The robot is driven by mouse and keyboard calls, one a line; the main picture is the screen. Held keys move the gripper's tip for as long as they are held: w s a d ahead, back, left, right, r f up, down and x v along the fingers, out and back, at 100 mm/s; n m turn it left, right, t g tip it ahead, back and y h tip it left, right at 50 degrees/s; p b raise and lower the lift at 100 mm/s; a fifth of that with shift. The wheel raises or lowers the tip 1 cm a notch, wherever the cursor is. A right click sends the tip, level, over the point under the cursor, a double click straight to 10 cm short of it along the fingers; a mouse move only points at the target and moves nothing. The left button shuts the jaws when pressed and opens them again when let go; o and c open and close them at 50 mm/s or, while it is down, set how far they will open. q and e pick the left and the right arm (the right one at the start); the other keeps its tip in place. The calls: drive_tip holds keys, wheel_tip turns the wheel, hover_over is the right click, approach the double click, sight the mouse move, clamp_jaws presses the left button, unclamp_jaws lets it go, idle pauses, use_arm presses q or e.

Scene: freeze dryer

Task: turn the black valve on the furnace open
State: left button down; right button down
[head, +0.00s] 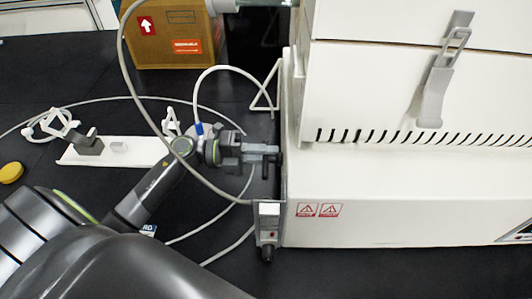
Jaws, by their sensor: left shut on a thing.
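The white furnace (390,185) fills the right side of the head view. My left gripper (270,152) reaches in from the left to the furnace's left side. Its jaws are shut on a small dark part there, which appears to be the black valve (281,158). The fingers hide most of the valve, so its turn angle cannot be told. Below it, on the furnace's front left corner, is a small flow meter (269,217) with a black knob (267,253). My right gripper is not in view.
A cardboard box (172,35) stands at the back on the black table (60,75). A white stand (118,150) and a yellow cap (11,172) lie at left. A pale hose (128,70) loops across my left arm, and thin tubes curve over the table near the furnace.

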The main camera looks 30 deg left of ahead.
use_arm(q)
drive_tip(key=c, duration=1.4)
unclamp_jaws()
drive_tip(key=shift+o, duration=0.2)
drive_tip(key=b+v, duration=0.2)
drive_tip(key=v, duration=1)
drive_tip(key=shift+b, duration=0.35)
drive_tip(key=shift+s+f, duration=0.1)
